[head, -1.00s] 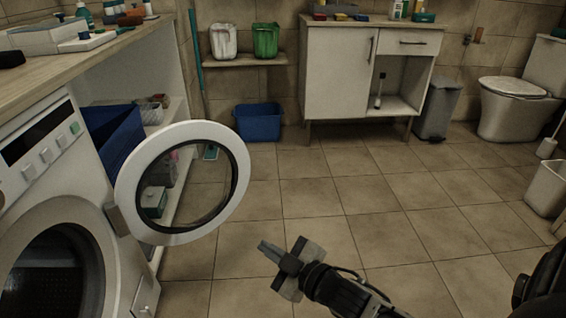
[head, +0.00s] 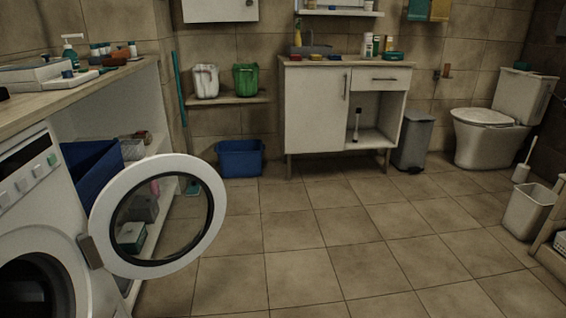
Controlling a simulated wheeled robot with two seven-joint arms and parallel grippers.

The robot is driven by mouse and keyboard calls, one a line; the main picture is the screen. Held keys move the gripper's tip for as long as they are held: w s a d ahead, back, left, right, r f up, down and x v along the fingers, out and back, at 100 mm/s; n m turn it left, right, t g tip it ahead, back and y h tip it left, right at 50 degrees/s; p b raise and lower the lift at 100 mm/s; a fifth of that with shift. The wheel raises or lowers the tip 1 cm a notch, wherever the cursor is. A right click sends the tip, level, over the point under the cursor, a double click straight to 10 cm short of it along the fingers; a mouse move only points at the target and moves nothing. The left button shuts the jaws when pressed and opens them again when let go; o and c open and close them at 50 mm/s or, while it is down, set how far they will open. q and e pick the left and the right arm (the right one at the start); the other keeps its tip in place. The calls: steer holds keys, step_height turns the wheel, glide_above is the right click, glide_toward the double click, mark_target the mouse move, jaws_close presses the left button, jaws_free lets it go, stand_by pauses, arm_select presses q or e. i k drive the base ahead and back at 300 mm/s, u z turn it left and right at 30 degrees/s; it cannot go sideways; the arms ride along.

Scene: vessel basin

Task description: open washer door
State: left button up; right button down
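The white washer (head: 42,235) stands at the left edge under the counter, and only part of it shows. Its round door (head: 103,232) is swung wide open on its hinge (head: 89,251), out to the right of the machine. I see the shelves through the door's ring. The dark drum opening (head: 27,290) is uncovered at the lower left. Neither of my grippers is in the picture, and nothing touches the door.
A wooden counter (head: 80,92) with bottles and boxes runs above the washer. A toilet (head: 490,135) and a white bin (head: 530,212) are at the right. The tiled floor (head: 330,235) in the middle is clear.

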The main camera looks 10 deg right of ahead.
mark_target(100, 248)
steer(key=z, duration=1.15)
steer(key=i, duration=2)
steer(key=u, duration=3.3)
steer(key=i, duration=0.5)
steer(key=z, duration=0.05)
